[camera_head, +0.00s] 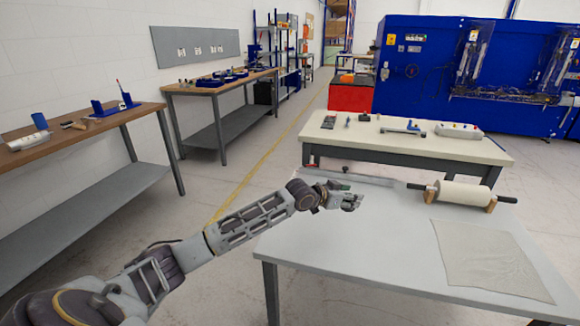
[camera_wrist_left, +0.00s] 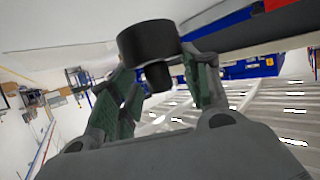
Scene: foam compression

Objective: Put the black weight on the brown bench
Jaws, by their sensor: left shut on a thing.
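The black weight (camera_wrist_left: 148,40) shows in the left wrist view as a short wide cylinder with a narrower stub. My left gripper (camera_wrist_left: 158,74) is shut on the stub between its two green-padded fingers. In the head view my left gripper (camera_head: 350,200) is over the back left part of the white table, and the weight is not clearly visible there. A bench with a brown top (camera_head: 72,137) stands at the left, and a second brown-topped bench (camera_head: 215,87) stands behind it. My right gripper is not in view.
The white table (camera_head: 350,247) holds a roller (camera_head: 462,194) and a pale sheet (camera_head: 488,262). A cream-topped table (camera_head: 420,147) with small tools stands behind. The left bench carries a blue holder (camera_head: 103,108) and small items. Open floor separates the benches from the table.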

